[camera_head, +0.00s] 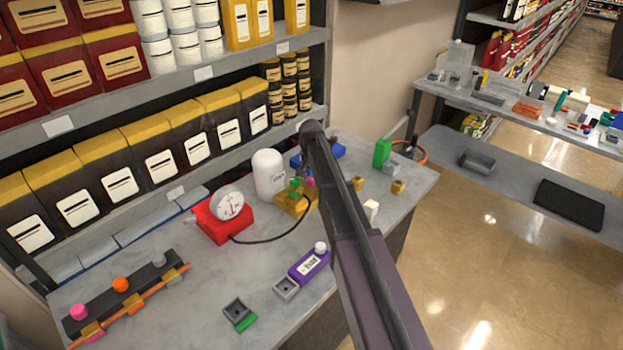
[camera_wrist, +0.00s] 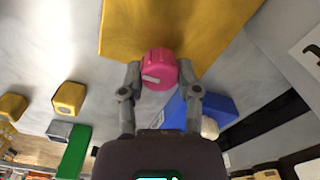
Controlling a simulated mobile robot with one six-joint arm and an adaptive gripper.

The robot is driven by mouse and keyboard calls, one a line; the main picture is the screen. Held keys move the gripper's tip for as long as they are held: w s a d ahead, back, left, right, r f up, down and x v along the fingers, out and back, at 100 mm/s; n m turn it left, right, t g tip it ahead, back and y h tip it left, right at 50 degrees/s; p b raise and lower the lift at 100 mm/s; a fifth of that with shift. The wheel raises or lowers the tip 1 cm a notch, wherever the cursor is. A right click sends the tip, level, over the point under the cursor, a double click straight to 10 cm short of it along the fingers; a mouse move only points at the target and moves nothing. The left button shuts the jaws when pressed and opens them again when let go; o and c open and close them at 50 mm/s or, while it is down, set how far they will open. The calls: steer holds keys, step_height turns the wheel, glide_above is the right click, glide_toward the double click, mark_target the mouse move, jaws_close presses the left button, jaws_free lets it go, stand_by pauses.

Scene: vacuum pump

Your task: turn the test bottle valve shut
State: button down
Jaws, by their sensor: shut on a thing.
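A pink valve knob (camera_wrist: 158,70) with a white pointer mark sits at the edge of a yellow block (camera_wrist: 180,25) in the wrist view. The mark lies nearly crosswise in that view. My gripper (camera_wrist: 160,78) is shut on the knob, one finger on each side. In the head view a bit of the pink knob (camera_head: 310,182) shows beside my arm, at the yellow block (camera_head: 286,203) with a green fitting (camera_head: 295,186). The white test bottle (camera_head: 268,172) stands upright just behind the block. My arm hides the fingers in the head view.
A red gauge unit (camera_head: 210,228) stands left of the block, with a black hose (camera_head: 270,238) between them. A blue block (camera_head: 331,151) and a green block (camera_head: 382,152) are behind and right.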

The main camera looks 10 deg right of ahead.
steer(key=shift+w, duration=0.1)
steer(key=shift+c, duration=1.6)
jaws_free()
steer(key=shift+n, duration=0.3)
